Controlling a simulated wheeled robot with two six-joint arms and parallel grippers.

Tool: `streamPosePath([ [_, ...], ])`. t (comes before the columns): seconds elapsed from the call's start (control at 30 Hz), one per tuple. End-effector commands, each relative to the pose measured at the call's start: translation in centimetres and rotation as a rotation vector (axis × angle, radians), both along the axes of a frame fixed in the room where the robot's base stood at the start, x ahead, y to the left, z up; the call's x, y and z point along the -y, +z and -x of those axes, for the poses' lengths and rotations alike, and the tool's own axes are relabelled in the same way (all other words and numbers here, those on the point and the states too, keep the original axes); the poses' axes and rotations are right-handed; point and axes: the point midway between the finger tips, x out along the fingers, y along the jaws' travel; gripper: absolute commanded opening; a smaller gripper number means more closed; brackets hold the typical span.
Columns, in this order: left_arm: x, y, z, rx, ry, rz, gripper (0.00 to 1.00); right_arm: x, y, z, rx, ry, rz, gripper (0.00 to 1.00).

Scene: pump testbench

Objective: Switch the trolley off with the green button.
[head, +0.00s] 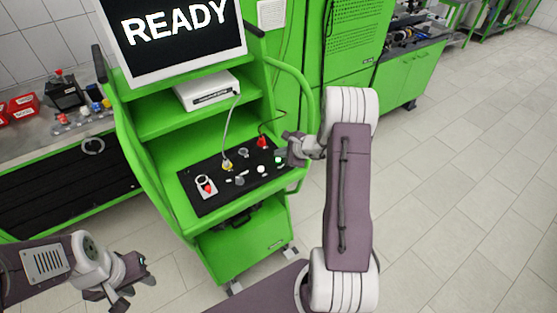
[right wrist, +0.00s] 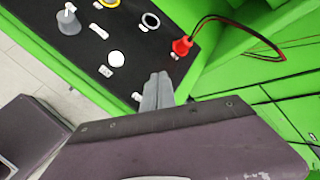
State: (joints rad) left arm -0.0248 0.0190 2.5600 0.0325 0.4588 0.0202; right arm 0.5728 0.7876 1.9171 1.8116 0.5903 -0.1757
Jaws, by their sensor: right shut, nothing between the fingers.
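The green trolley (head: 238,250) stands in the middle of the head view, with a screen (head: 175,35) reading READY. Its black control panel (head: 215,201) also shows in the right wrist view (right wrist: 92,62). A small green-lit button (head: 279,160) shows at the panel's right side in the head view, close to my right gripper (head: 285,150). In the right wrist view my right gripper (right wrist: 160,82) is shut and empty, its fingertips over the panel edge; I cannot make out the green button there. Contact cannot be told. My left gripper (head: 138,285) is open and empty, low left, away from the trolley.
A red plug (right wrist: 182,46) with cables sits beside my right fingertips. A grey knob (right wrist: 69,20) and a white round button (right wrist: 116,58) are on the panel. A green side handle (head: 308,95) rises near my right arm. A workbench (head: 75,131) stands left.

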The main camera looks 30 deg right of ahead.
Motion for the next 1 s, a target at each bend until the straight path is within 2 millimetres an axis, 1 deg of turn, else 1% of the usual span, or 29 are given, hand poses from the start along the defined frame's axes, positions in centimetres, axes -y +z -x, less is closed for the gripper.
streamPosePath([
  [0.03,0.0,-0.5,0.0,0.000,0.000,0.000,0.36,0.0,-0.4,0.0,0.000,0.000,0.000,0.00],
  [0.2,0.0,-1.5,0.0,0.000,0.000,0.000,0.36,0.0,-1.0,0.0,0.000,0.001,0.001,0.00],
  [0.53,0.0,-1.4,0.0,0.000,0.000,0.000,0.36,0.0,-0.8,0.0,0.000,0.000,0.000,0.00],
  [1.0,0.0,-1.9,0.0,0.000,0.000,0.000,0.36,0.0,-1.2,0.0,0.000,0.000,0.000,0.00],
])
